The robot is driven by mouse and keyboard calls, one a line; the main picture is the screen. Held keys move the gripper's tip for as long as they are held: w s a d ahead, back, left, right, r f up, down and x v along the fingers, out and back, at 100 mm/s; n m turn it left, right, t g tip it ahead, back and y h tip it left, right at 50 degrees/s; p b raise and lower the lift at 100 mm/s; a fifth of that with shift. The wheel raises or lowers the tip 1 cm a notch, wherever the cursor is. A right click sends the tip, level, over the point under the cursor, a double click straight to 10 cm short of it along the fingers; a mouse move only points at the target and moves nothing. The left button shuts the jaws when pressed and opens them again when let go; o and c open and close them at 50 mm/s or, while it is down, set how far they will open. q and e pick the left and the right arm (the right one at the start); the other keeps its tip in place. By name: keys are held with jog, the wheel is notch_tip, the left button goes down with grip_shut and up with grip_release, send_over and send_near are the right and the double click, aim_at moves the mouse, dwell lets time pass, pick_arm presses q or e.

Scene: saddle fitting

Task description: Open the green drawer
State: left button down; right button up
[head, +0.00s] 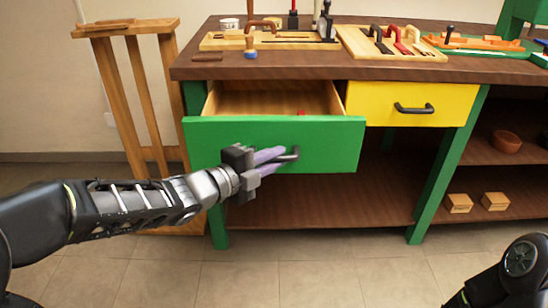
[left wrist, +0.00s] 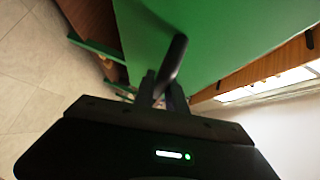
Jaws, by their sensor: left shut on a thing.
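The green drawer (head: 330,146) stands pulled out from the workbench, and its wooden inside (head: 270,100) shows from above. Something small and red lies inside near its right side. My left gripper (head: 284,155) is shut on the drawer's dark handle (head: 293,154), at the middle of the green front. In the left wrist view the fingers (left wrist: 160,95) close around the dark handle bar (left wrist: 174,60) in front of the green face. My right gripper is out of view; only a part of my right arm shows at the lower right.
The yellow drawer (head: 385,103) to the right is shut. Trays of tools (head: 388,44) stand on the bench top (head: 300,66). A wooden stand (head: 128,90) is at the left. The floor in front is clear.

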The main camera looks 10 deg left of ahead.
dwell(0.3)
pick_arm(q)
jog(key=c, duration=1.4)
grip_release()
jog(key=shift+o, duration=0.2)
jog(key=shift+s, duration=0.1)
jog(key=p+v, duration=0.2)
jog(key=v, duration=0.5)
jog(key=shift+s+a+p, duration=0.2)
jog(key=shift+s+p, duration=0.1)
